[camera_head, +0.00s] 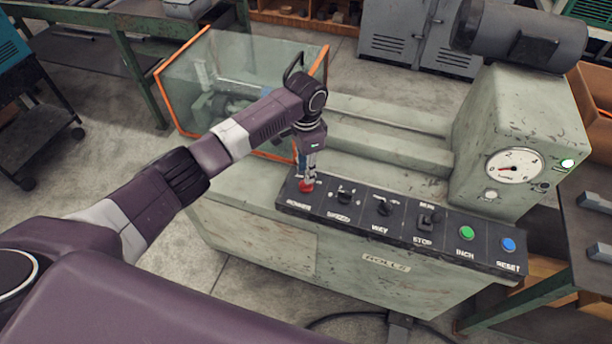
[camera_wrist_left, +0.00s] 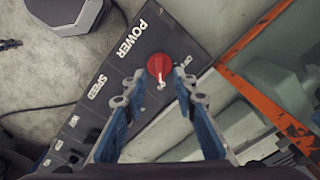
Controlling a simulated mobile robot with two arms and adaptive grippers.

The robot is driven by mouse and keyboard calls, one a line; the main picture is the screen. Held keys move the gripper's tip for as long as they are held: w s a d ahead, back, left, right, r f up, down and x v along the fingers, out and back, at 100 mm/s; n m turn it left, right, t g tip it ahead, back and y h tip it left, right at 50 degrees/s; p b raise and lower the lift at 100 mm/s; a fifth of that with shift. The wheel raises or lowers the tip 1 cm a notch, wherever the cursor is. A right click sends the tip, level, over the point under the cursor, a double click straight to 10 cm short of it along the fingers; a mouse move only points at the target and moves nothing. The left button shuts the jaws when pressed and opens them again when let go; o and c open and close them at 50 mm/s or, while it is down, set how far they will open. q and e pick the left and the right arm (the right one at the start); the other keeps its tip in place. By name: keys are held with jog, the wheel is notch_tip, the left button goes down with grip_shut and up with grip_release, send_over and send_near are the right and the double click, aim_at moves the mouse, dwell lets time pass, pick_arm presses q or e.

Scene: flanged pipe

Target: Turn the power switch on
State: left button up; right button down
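The power switch is a round red knob (camera_head: 307,185) at the left end of the black control panel (camera_head: 395,224). In the left wrist view the red knob (camera_wrist_left: 159,66) has a pale pointer bar and sits beside the word POWER. My left gripper (camera_head: 308,176) is directly above the knob, pointing down. In the left wrist view its two blue fingers (camera_wrist_left: 155,92) are spread apart, with the knob between and just beyond their tips. Nothing is held, and contact with the knob cannot be told. My right gripper is in neither view.
Along the panel are a speed knob (camera_head: 343,195), a way switch (camera_head: 383,207), a run/stop switch (camera_head: 426,219), a green inch button (camera_head: 466,233) and a blue reset button (camera_head: 508,244). An orange-framed clear guard (camera_head: 240,75) stands behind my left arm. A gauge (camera_head: 515,166) is at right.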

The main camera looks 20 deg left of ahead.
pick_arm(q)
notch_tip(320, 180, up, 8)
dwell(0.6)
